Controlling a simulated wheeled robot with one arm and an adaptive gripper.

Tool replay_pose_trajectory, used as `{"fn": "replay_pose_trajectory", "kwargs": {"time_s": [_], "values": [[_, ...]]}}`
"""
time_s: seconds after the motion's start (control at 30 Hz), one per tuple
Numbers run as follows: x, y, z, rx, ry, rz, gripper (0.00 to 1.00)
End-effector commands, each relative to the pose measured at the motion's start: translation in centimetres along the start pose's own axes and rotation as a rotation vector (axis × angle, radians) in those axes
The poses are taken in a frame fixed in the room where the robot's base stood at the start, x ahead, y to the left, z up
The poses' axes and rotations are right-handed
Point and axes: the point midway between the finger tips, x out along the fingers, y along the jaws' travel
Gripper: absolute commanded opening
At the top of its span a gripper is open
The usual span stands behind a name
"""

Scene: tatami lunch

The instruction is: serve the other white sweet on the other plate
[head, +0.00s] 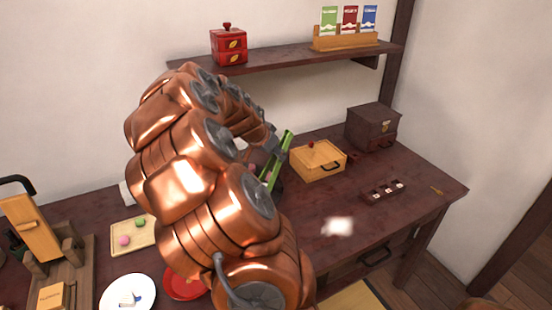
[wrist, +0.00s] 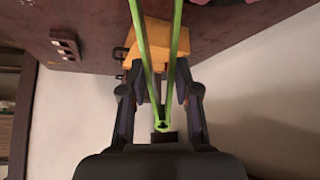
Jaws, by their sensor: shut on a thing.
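My gripper (wrist: 162,105) is shut on green tongs (wrist: 165,65), near their joined end. The tongs' two arms spread apart, and their tips lie outside the wrist view. In the head view the tongs (head: 278,160) slant beside my arm, which hides my gripper. I cannot clearly make out a white sweet; a blurred white patch (head: 337,227) shows over the table's front right.
A tray (head: 118,240) holds a pink and a green ball. A yellow wooden box (head: 318,162), a dark chest (head: 372,128) and a small dark rack (head: 375,196) stand on the table (head: 430,185). A shelf (head: 285,58) hangs above. A wooden stand (head: 35,225) is at left.

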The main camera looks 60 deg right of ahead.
Motion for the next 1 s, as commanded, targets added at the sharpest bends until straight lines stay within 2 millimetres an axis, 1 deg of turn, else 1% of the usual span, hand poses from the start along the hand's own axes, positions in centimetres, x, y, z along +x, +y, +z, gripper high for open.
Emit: {"fn": "replay_pose_trajectory", "kwargs": {"time_s": [0.03, 0.8, 1.0], "values": [[-0.6, 0.0, -0.5, 0.001, 0.001, -0.001, 0.00], [-6.4, 0.2, -4.9, 0.002, -0.001, 0.000, 0.00], [-6.7, 0.2, -5.1, 0.001, -0.001, 0.002, 0.00]]}}
